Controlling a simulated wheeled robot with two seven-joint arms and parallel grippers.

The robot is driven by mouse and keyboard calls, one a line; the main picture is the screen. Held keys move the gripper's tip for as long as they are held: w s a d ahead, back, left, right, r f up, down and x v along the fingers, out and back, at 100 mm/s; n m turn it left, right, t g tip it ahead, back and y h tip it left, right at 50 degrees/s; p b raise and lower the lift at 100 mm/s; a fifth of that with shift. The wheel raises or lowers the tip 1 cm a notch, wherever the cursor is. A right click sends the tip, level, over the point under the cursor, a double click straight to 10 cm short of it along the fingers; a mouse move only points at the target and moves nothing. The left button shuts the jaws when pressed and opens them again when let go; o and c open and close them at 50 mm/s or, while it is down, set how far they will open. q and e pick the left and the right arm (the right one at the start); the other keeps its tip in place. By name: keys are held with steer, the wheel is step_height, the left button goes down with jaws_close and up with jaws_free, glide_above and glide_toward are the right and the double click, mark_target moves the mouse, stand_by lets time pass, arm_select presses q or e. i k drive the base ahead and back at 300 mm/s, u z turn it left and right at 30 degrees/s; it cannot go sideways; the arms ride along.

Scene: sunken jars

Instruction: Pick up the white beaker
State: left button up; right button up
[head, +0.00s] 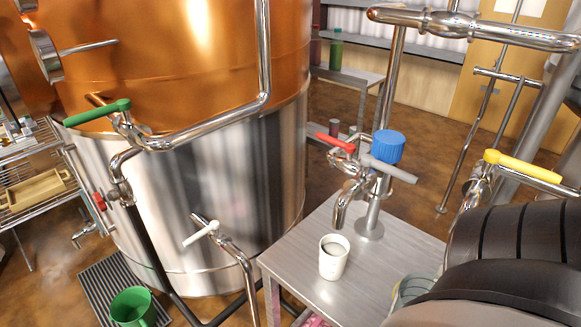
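The white beaker (333,262) stands upright near the middle of a grey metal table (300,246). It holds something grey, seen through its open top. It sits below and slightly left of a chrome tap spout, apart from it. Nothing touches the beaker. Dark ribbed parts that look like my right arm fill the lower right corner and cover the table's right side. Neither gripper shows in the head view.
A chrome tap column with a blue cap (388,146), a red handle (335,143) and a grey handle (389,169) rises behind the beaker. A clear container (413,288) is partly hidden at right. A large copper-and-steel tank (215,170) and a green bucket (132,307) are left.

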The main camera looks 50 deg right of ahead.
mark_target(334, 248)
steer(key=i, duration=1)
steer(key=z, duration=2.95)
